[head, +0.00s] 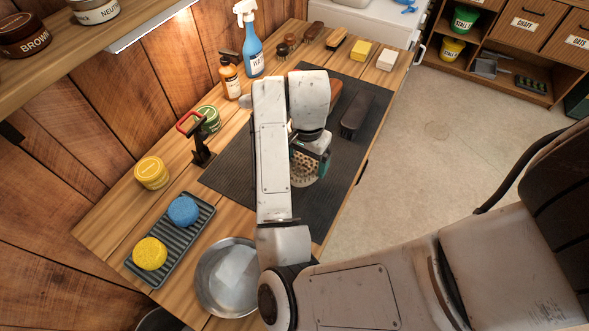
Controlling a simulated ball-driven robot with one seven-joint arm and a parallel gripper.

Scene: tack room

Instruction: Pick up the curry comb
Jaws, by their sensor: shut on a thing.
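My gripper (314,152) is over the dark ribbed mat (230,172) on the wooden bench, partly hidden by my arm. It is shut on the curry comb (303,170), a pale tan piece with a studded face and a green part near the jaws. The comb shows just right of my forearm, and part of it is hidden. I cannot tell whether it touches the mat.
A dark brush (356,116) lies on the mat to the right. A metal bowl (204,280), a grey tray (139,268) with two sponges, and a yellow tin (151,173) stand left. Bottles (252,55) and small brushes (313,32) line the back. Open floor lies right.

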